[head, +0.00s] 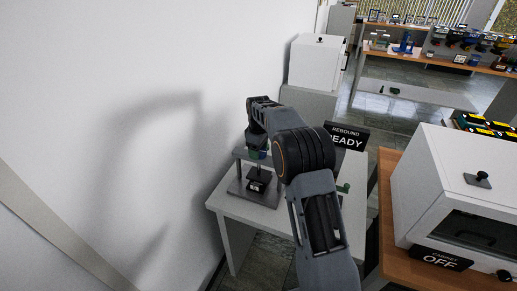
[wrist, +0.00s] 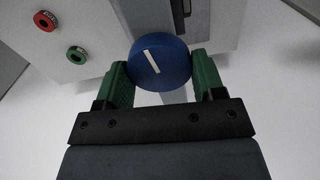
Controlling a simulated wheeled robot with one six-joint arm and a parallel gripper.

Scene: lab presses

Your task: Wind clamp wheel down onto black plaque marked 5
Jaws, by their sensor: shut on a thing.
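The clamp wheel (wrist: 160,62) is a round blue knob with a white stripe, seen from above in the wrist view. My gripper (wrist: 161,72) is shut on it, one green finger on each side of its rim. In the head view the small grey press (head: 237,186) stands on a white table. My gripper is over the top of the press, and my arm hides part of it. A black plaque (head: 257,185) with a small white mark lies on the press base under the screw. Its number is too small to read, and I cannot tell whether the clamp touches it.
The white table (head: 232,215) stands beside a bare white wall. A black sign reading READY (head: 347,136) is behind my arm. A white cabinet marked OFF (head: 440,258) stands at the right. Red (wrist: 45,20) and green (wrist: 77,54) round pieces are near the wheel.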

